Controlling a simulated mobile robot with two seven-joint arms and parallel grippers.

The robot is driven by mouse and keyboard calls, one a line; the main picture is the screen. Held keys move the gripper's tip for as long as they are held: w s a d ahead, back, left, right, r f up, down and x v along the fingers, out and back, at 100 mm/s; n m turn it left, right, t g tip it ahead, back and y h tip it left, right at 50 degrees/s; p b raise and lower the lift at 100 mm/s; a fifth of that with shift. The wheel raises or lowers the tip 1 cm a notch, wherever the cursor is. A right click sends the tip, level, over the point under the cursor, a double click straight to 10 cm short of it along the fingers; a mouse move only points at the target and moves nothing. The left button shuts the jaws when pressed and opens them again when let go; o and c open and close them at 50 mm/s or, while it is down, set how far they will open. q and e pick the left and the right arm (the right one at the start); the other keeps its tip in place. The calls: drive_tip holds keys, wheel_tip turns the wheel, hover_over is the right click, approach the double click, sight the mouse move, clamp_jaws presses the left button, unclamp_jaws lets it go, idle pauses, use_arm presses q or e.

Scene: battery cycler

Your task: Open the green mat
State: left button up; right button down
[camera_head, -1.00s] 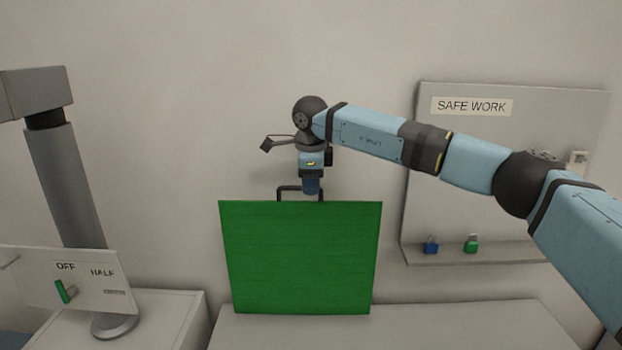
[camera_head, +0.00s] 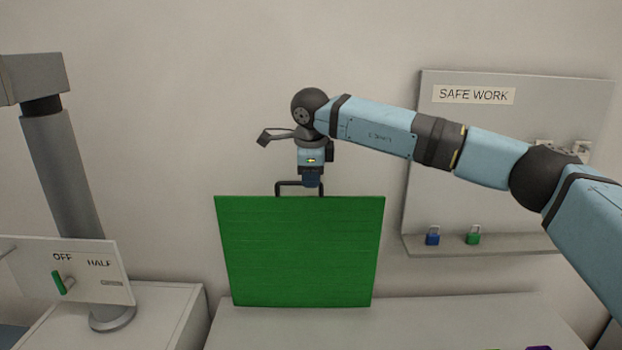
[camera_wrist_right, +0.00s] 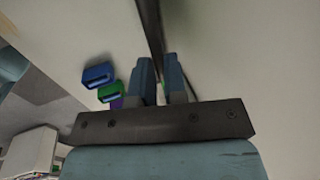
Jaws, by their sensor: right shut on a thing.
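The green mat (camera_head: 300,255) stands upright like a panel at the back of the grey work surface, in the middle of the head view. A dark bar handle (camera_head: 285,184) rises from its top edge. My right gripper (camera_head: 312,184) reaches down from above and is shut on this handle. In the right wrist view its two fingers (camera_wrist_right: 160,80) are close together beside a long dark edge; the grip itself is partly hidden there. My left gripper is not in view.
A "SAFE WORK" board (camera_head: 505,150) hangs at the right, with a blue padlock (camera_head: 432,237) and a green padlock (camera_head: 473,236) on its ledge. An "OFF/HALF" switch panel (camera_head: 95,270) stands at the left. The grey surface (camera_head: 430,320) before the mat looks mostly clear.

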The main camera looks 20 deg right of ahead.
use_arm(q)
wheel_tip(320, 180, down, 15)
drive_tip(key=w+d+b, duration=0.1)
drive_tip(key=b, duration=1.8)
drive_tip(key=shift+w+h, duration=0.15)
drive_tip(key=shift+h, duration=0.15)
use_arm(e)
drive_tip(key=s+a+f+t, duration=0.1)
drive_tip(key=s+a+f, duration=0.1)
drive_tip(key=s, duration=0.5)
drive_tip(key=s+a+f+t+h, duration=0.1)
drive_tip(key=s+a+f+t, duration=0.1)
drive_tip(key=s, duration=0.5)
drive_tip(key=s+a+f+t, duration=0.1)
drive_tip(key=s+a+f, duration=0.1)
drive_tip(key=s+f, duration=0.2)
drive_tip(key=s, duration=0.3)
drive_tip(key=shift+s+f+t, duration=0.25)
drive_tip(key=shift+s+t, duration=0.05)
drive_tip(key=shift+t, duration=0.1)
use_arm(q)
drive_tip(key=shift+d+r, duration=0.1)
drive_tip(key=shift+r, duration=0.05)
use_arm(e)
drive_tip(key=shift+a, duration=0.1)
